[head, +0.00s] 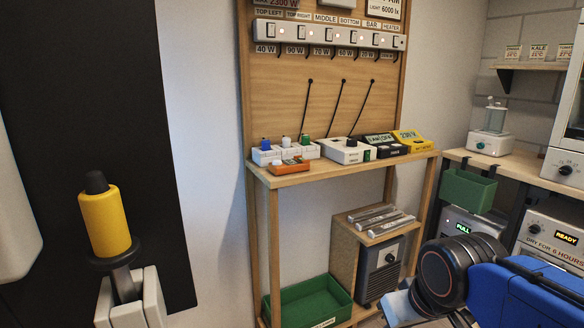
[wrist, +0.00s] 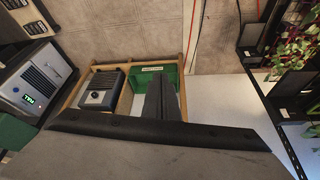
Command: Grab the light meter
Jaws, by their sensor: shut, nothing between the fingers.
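A small orange handheld device (head: 288,166), which looks like the light meter, lies at the front left edge of the wooden bench shelf (head: 330,170) in the head view. No label on it can be read. My gripper (wrist: 160,84) shows in the wrist view as two dark fingers pressed together, shut and empty. It points down toward the lower part of the bench and is well apart from the orange device. The orange device cannot be made out in the wrist view. In the head view my arm is at the lower right, and the fingertips cannot be made out.
White boxes with coloured knobs (head: 265,153), a white unit (head: 346,151) and a yellow meter (head: 411,141) stand behind and right of the orange device. Below are a green tray (head: 308,303) and a dark-fronted box (head: 383,266). A green bin (head: 467,190) hangs at the right counter.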

